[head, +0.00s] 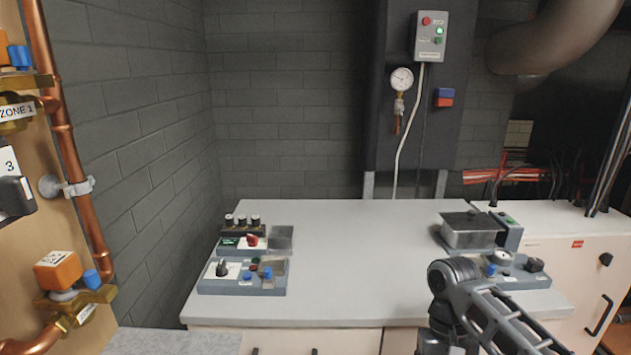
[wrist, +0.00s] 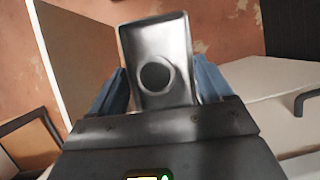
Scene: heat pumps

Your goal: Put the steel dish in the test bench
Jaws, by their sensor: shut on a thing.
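My gripper (wrist: 158,85) shows in the wrist view, its two blue fingers closed on either side of a steel dish (wrist: 155,32). The dish is a shiny rectangular metal piece, tilted in view, with a dark round spot on its face. My gripper and the dish are out of the head view, where only part of my arm shows at the lower right. In the head view, the bench (head: 350,285) has a light grey top and instruments at both ends. I cannot tell which part of it is meant by the test bench.
Small control units (head: 243,277) stand at the bench's left end. A steel box (head: 468,232) and a knobbed unit (head: 515,270) stand at its right. The middle top is clear. Copper pipes (head: 70,150) run at the left; a gauge (head: 402,79) hangs behind.

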